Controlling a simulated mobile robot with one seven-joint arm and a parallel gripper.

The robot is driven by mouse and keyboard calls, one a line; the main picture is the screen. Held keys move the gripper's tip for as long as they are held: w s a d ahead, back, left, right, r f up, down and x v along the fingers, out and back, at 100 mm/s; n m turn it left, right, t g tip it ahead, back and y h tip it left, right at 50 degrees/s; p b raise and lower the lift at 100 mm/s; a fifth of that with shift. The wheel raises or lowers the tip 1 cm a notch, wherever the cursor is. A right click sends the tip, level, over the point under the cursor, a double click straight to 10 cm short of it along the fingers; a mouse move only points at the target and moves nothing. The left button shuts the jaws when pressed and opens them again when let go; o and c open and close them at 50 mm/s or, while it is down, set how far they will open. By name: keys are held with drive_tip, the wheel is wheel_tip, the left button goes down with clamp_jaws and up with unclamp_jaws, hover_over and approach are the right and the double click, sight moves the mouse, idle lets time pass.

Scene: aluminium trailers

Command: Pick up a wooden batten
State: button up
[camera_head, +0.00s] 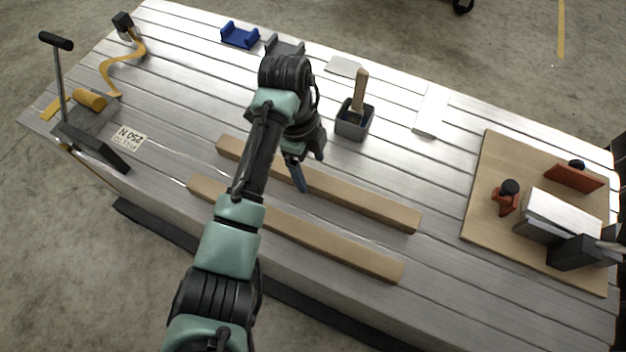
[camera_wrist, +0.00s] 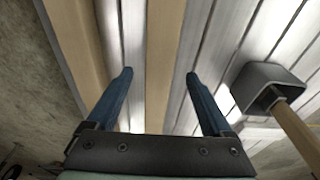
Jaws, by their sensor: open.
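Two long wooden battens lie side by side on the slatted aluminium trailer bed (camera_head: 420,270). The far batten (camera_head: 365,202) is partly hidden behind my arm, and so is the near batten (camera_head: 330,247). My gripper (camera_head: 303,172) is open above the far batten, with nothing between its fingers. In the wrist view my gripper (camera_wrist: 158,82) has its blue fingers apart, with the far batten (camera_wrist: 163,50) running between them, lengthwise up the picture. The near batten (camera_wrist: 80,45) shows left of the fingers there. The height of the fingertips above the batten is hard to tell.
A grey bin (camera_head: 354,124) holding a wooden-handled tool stands beyond the battens. A wooden board (camera_head: 480,205) with clamps and a metal block lies at right. A T-handled tool (camera_head: 62,80), yellow strap (camera_head: 122,62) and blue bracket (camera_head: 239,36) are at left and back.

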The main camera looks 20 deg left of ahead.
sight(313, 177)
drive_tip(key=f, duration=0.1)
drive_tip(key=f+b, duration=0.1)
drive_tip(key=f, duration=0.1)
drive_tip(key=f+b, duration=0.1)
drive_tip(key=shift+d+f, duration=0.25)
drive_tip(key=shift+d, duration=0.1)
drive_tip(key=shift+r, duration=0.1)
clamp_jaws()
